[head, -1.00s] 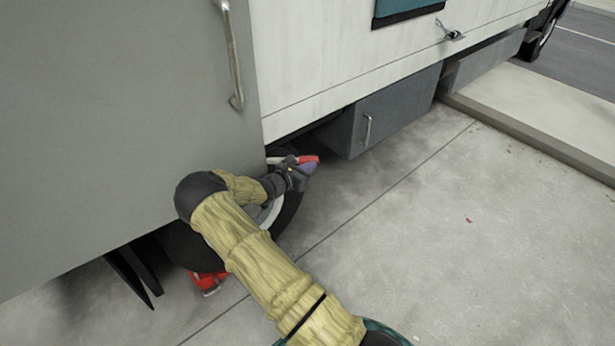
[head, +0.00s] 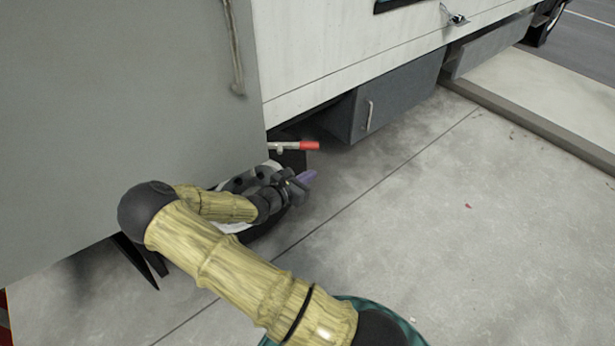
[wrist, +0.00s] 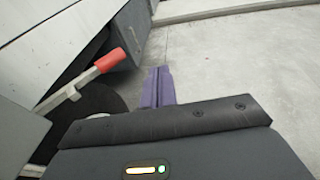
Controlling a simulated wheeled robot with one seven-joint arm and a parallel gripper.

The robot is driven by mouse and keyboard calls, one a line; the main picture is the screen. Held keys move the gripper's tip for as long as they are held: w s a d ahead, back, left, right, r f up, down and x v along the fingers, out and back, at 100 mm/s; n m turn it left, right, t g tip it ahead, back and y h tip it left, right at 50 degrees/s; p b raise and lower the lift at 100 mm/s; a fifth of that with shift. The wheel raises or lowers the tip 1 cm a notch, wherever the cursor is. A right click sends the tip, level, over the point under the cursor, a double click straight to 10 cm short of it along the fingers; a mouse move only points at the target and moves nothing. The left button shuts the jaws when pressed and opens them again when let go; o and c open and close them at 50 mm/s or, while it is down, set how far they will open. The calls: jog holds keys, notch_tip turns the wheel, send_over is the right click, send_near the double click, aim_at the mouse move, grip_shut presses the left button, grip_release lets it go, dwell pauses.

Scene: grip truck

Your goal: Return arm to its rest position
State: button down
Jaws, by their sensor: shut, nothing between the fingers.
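My gripper (head: 304,178) is by the truck's wheel, below and a little apart from a red-tipped lever (head: 308,146). Its purple fingers are together and hold nothing. In the wrist view my gripper (wrist: 158,88) points over bare concrete, and the red-tipped lever (wrist: 108,60) is to its left. My arm, in a tan sleeve, bends across the front of the wheel (head: 240,222) and hides much of it.
The truck's grey panel (head: 130,100) stands close on the left. A grey underbody box (head: 395,100) with a handle hangs under the white side (head: 330,50). Open concrete (head: 450,240) lies to the right, up to a kerb (head: 530,125).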

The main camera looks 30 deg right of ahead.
jog(key=shift+s+d, duration=0.2)
jog(key=shift+d, duration=0.15)
jog(key=s+a+r+m+g+y, duration=0.25)
jog(key=s+m+g+y, duration=0.2)
jog(key=s+m, duration=0.35)
jog(key=s+a+r+m+g+y, duration=0.1)
jog(key=s+a+m+g+y, duration=0.3)
jog(key=s+m, duration=0.35)
jog(key=s+a+r+m+t+y, duration=0.55)
jog(key=a+r+m, duration=0.2)
jog(key=r, duration=0.25)
notch_tip(320, 180, up, 12)
jog(key=p, duration=1.2)
jog(key=shift+w+a+r+g+y+p, duration=0.2)
jog(key=shift+w+r+g+y+p, duration=0.1)
jog(key=shift+w+p, duration=0.1)
jog(key=shift+f, duration=0.1)
